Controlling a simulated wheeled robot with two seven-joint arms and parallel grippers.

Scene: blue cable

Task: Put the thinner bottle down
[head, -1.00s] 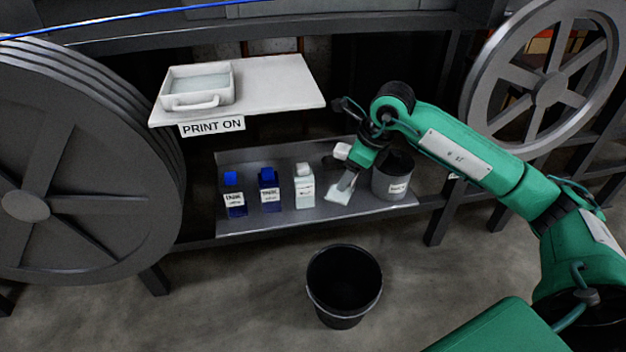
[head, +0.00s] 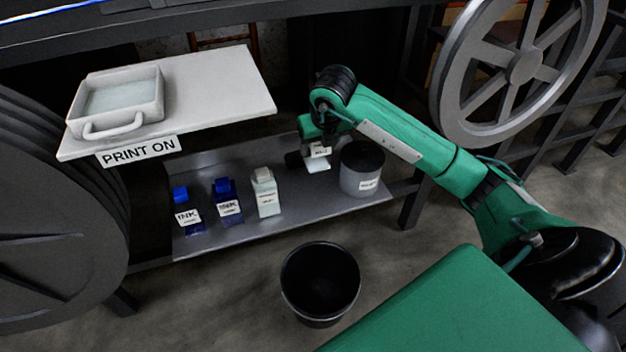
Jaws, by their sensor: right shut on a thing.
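My right gripper (head: 312,155) is over the right part of the grey metal shelf (head: 222,238), between a white bottle and a grey pot. It is shut on a white labelled bottle (head: 318,165), which I take to be the thinner bottle; its label is too small to read. The gripper and arm hide part of it, and I cannot tell whether its base touches the shelf. Another white labelled bottle (head: 265,197) stands upright on the shelf to the left. My left gripper is not in view.
Two blue ink bottles (head: 187,216) (head: 228,206) stand left of the white one. The grey pot (head: 361,172) is close on the right. A white upper shelf (head: 225,90) holds a tray (head: 118,100). A black bucket (head: 320,285) stands on the floor in front.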

